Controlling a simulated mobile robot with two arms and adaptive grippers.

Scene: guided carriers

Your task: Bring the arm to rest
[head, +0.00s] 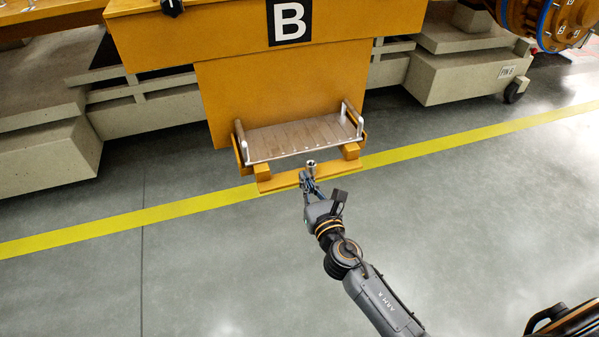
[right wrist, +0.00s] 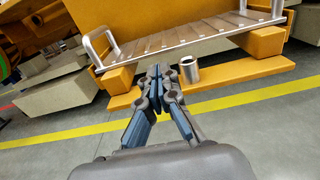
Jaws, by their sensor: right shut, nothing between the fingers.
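My right gripper (head: 304,178) is shut and empty, just in front of the lower yellow ledge of the carrier. In the right wrist view its fingers (right wrist: 158,75) are together with nothing between them. A small metal cylinder (head: 311,167) stands on the ledge (head: 278,183), close beside the fingertips. In the right wrist view this cylinder (right wrist: 189,70) is just right of the fingers and appears apart from them. My left gripper is not in view.
Above the ledge is a silver slatted tray (head: 262,146) with a handle at each end. The yellow carrier (head: 235,85) bears a "B" sign (head: 289,21). Pale blocks (head: 455,75) flank it. A yellow floor line (head: 130,222) runs across clear grey floor.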

